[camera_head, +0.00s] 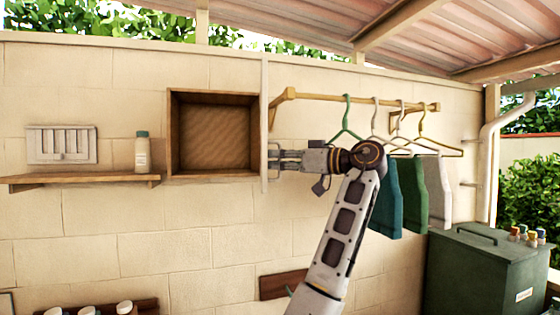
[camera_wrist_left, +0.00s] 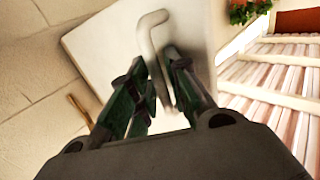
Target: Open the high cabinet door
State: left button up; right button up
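The high cabinet (camera_head: 214,172) is a wooden box on the wall with an empty interior facing me. Its pale door (camera_head: 264,100) stands wide open and shows nearly edge-on at the box's right side. In the left wrist view the door is a white panel (camera_wrist_left: 95,45) with a bent grey handle (camera_wrist_left: 152,40). My left gripper (camera_head: 274,160) is beside the door, on its right side. In the left wrist view its fingers (camera_wrist_left: 157,65) stand apart on either side of the handle; firm contact is not visible. My right gripper is not in view.
A rail (camera_head: 330,97) with hangers and towels (camera_head: 412,190) is right of the door, behind my arm. A shelf (camera_head: 80,179) with a bottle (camera_head: 142,155) is on the left. A green bin (camera_head: 480,270) stands at lower right.

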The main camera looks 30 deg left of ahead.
pick_arm(q)
jog(key=shift+r, duration=0.1)
jog(key=d, duration=1.2)
jog(key=shift+s, duration=0.2)
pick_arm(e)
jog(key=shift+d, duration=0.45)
pick_arm(q)
jog(key=shift+d, duration=0.1)
